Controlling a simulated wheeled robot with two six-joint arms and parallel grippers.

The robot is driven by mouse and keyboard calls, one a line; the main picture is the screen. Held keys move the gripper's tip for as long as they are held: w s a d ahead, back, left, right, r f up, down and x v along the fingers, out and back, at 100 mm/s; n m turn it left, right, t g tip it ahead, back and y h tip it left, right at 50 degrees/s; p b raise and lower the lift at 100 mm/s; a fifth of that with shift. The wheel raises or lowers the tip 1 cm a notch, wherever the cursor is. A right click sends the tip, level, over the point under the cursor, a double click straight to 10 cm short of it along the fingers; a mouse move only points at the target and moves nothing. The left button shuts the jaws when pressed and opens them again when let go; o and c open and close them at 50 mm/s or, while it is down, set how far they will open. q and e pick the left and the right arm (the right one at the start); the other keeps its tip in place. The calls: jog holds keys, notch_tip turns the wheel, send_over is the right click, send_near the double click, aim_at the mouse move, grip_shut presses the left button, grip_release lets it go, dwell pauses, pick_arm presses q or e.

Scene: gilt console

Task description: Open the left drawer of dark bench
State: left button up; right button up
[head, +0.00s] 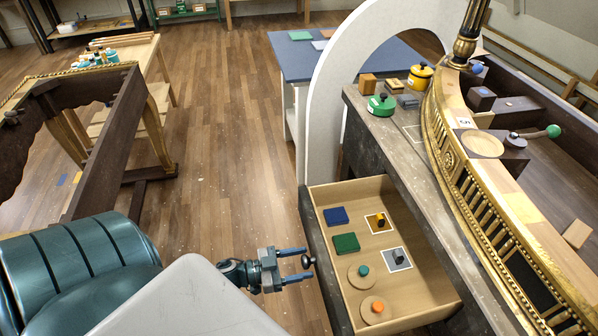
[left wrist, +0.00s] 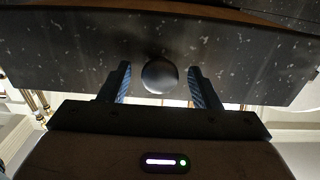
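The dark bench (head: 378,146) stands at the right with a gilt curved piece on top. Its drawer (head: 420,292) is pulled well out, showing a pale wooden inside. A round dark knob (head: 307,262) sits on the drawer's front; it also shows in the left wrist view (left wrist: 160,76). My left gripper (head: 300,264) is at the drawer front with its blue fingers on either side of the knob. In the left wrist view the fingers (left wrist: 162,88) are apart, with a gap on each side of the knob. My right gripper is not in view.
A green pot (head: 381,105) and a yellow pot (head: 420,77) stand on the bench. A white arch (head: 322,110) rises behind the drawer.

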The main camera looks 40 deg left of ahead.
pick_arm(q)
jog(key=b+v, duration=0.1)
jog(key=v, duration=0.9)
jog(key=shift+s+a+b, duration=0.3)
jog(key=shift+b, duration=0.05)
